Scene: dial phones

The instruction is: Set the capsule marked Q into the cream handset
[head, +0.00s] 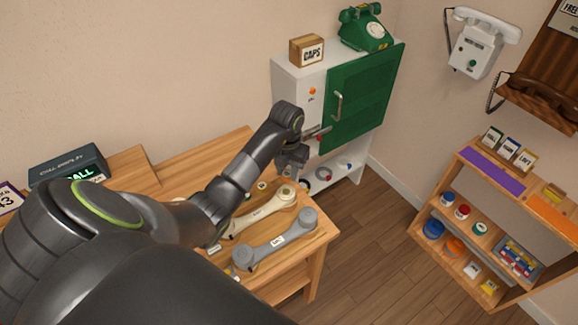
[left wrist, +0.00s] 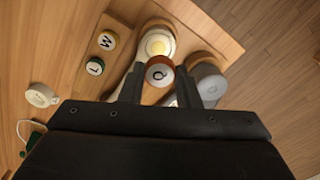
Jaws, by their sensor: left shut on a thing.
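My left gripper (head: 291,166) is shut on the capsule marked Q (left wrist: 159,75), held letter up between the two fingers in the left wrist view. It is above the table at the far end of the cream handset (head: 262,212). The cream handset lies on the table; its round end, with a yellow centre (left wrist: 158,44), shows just beyond the capsule in the left wrist view. The capsule cannot be made out in the head view. Whether it touches the handset cannot be told. My right gripper is not in view.
A grey handset (head: 276,240) lies beside the cream one. Capsules marked W (left wrist: 107,40) and L (left wrist: 95,66) stand to the left in the wrist view. A round white piece (left wrist: 42,95) lies nearby. A white cabinet (head: 312,90) with a green door stands behind.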

